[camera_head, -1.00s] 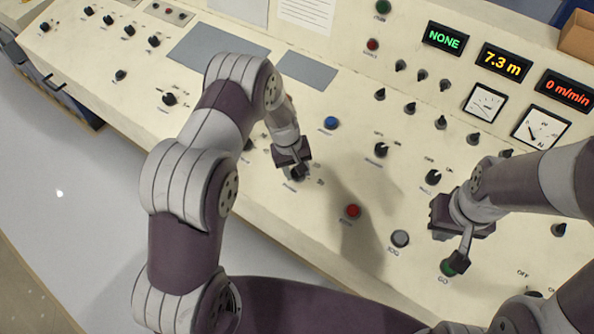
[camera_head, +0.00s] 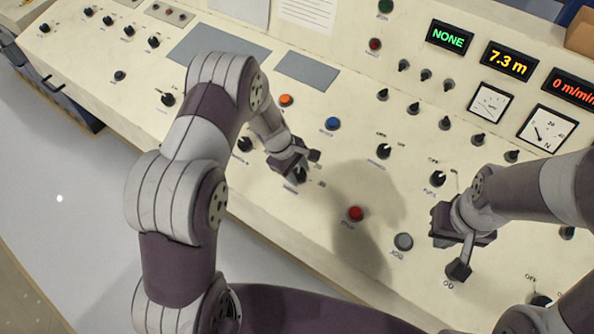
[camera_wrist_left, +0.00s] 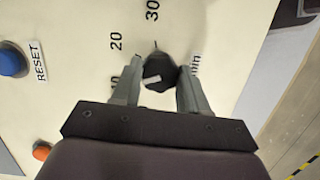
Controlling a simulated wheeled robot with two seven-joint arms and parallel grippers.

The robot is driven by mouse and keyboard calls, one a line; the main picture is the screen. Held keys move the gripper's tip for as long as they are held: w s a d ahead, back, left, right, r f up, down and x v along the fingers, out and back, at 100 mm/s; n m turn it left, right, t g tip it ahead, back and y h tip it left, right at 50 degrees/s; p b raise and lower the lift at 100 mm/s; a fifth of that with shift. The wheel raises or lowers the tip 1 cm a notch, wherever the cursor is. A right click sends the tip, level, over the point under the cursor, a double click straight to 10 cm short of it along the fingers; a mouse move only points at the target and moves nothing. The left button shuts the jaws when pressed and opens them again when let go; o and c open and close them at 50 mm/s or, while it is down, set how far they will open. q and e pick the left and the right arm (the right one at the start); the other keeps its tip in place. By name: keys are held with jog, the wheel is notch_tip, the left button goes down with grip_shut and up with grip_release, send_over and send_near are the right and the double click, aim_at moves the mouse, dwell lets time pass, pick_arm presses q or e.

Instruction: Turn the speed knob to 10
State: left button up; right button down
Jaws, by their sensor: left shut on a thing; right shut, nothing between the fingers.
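The speed knob is black; in the left wrist view the knob (camera_wrist_left: 158,70) sits between the fingers, with 20 and 30 printed around it, another number partly hidden by the left finger, and "min" at the right. A pale mark on it points toward the lower left, near the partly hidden number. My left gripper (camera_wrist_left: 160,80) is shut on it. In the head view the knob (camera_head: 299,176) shows just under my left gripper (camera_head: 302,163). My right gripper (camera_head: 459,268) is shut and empty above the GO label, hiding the button there.
The panel displays (camera_head: 508,60) read NONE, 7.3 m and 0 m/min. Near my left gripper are an orange button (camera_head: 286,100), a blue RESET button (camera_head: 333,124), another black knob (camera_head: 244,144) and a red button (camera_head: 355,213). A grey JOG button (camera_head: 403,241) is left of my right gripper.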

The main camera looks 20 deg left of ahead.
pick_arm(q)
jog(key=shift+w+r, duration=0.15)
dwell(0.4)
jog(key=o, duration=1.1)
jog(key=shift+c, duration=0.2)
jog(key=v, duration=1.2)
jog(key=shift+s+r+b, duration=0.25)
jog(key=shift+r+b, duration=0.05)
jog(key=shift+b, duration=0.1)
jog(key=shift+a, duration=0.1)
